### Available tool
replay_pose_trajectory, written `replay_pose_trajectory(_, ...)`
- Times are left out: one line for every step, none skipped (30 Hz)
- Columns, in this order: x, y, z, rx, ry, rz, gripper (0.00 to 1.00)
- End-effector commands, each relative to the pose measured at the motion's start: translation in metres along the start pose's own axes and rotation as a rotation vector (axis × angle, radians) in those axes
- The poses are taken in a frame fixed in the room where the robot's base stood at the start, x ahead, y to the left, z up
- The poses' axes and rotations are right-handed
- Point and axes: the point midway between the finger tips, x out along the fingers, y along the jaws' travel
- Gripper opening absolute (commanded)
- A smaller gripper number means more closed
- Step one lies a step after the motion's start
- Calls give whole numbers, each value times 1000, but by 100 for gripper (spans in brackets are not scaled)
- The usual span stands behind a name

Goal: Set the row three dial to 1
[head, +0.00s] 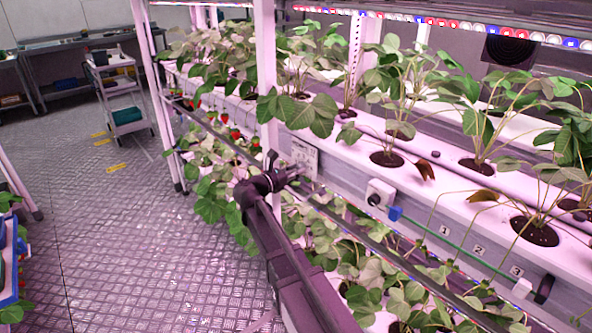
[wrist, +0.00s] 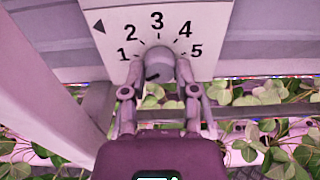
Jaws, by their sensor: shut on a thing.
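The dial (wrist: 160,64) is a round grey knob on a pale plate (wrist: 205,15) marked 1 to 5 in an arc, with 1 at the left and 5 at the right. A dark mark low on the knob's left side seems to be its pointer, below the 1; its exact direction is hard to tell. My gripper (wrist: 160,76) is shut on the knob, one finger on each side. In the head view the plate (head: 305,153) shows on the rack's side beyond my gripper (head: 294,174), and the knob is hidden there.
A rack post (head: 266,75) stands close by; a pale post (wrist: 45,75) is left in the wrist view. Strawberry plants (head: 385,275) hang below the dial. A white box with a black knob (head: 375,199) is to the right. The aisle floor (head: 130,235) is clear.

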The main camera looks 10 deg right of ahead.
Motion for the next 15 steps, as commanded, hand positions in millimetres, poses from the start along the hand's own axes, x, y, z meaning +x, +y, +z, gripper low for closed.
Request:
replay_pose_trajectory(1,0,0,3,-1,0,0)
replay_pose_trajectory(1,0,0,6,-1,0,0)
replay_pose_trajectory(1,0,0,11,-1,0,0)
replay_pose_trajectory(1,0,0,16,-1,0,0)
replay_pose_trajectory(1,0,0,22,-1,0,0)
replay_pose_trajectory(1,0,0,34,-1,0,0)
replay_pose_trajectory(1,0,0,43,-1,0,0)
replay_pose_trajectory(1,0,0,54,-1,0,0)
replay_pose_trajectory(1,0,0,71,-1,0,0)
replay_pose_trajectory(1,0,0,84,-1,0,0)
replay_pose_trajectory(1,0,0,100,-2,0,0)
replay_pose_trajectory(1,0,0,122,-2,0,0)
replay_pose_trajectory(1,0,0,141,-2,0,0)
replay_pose_trajectory(1,0,0,160,-2,0,0)
replay_pose_trajectory(1,0,0,187,-2,0,0)
